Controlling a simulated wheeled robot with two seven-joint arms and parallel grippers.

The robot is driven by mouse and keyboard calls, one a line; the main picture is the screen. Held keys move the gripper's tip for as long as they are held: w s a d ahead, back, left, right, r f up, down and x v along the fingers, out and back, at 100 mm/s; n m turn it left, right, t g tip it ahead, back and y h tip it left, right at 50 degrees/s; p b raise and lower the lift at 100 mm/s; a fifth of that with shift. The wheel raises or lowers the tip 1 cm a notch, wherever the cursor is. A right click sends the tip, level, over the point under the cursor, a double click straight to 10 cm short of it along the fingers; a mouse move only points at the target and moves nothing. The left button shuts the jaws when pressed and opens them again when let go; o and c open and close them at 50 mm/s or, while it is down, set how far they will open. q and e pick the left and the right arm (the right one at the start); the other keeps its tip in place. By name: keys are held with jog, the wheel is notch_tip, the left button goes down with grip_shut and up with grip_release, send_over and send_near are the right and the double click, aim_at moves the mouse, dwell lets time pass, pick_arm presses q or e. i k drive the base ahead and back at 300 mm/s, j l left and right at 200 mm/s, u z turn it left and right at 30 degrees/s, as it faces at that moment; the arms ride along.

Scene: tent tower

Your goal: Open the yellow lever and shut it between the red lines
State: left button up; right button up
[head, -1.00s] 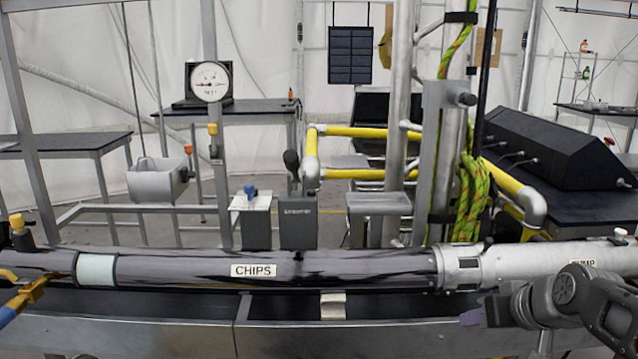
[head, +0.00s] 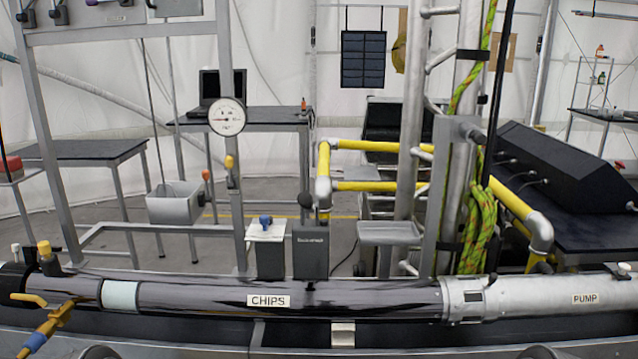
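A yellow lever (head: 28,299) shows at the far left, in front of the dark pipe. It points left and sits close to a brass-coloured valve fitting (head: 48,326) that slants down to the lower left. I cannot make out any red lines near it. Another yellow-topped fitting (head: 45,249) stands upright on the pipe just above. Neither of my grippers shows. Only small dark rounded shapes, which may be parts of my arms, peek in at the bottom edge.
The long dark pipe (head: 205,296) labelled CHIPS runs across the front and joins a silver PUMP section (head: 545,293). Behind it stand a round gauge (head: 227,117), grey boxes (head: 310,253), a hanging bin (head: 174,204) and yellow railings (head: 366,146). Floor shows behind the pipe.

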aim_at(45, 305)
jog(key=u, duration=1.5)
jog(key=z, duration=0.1)
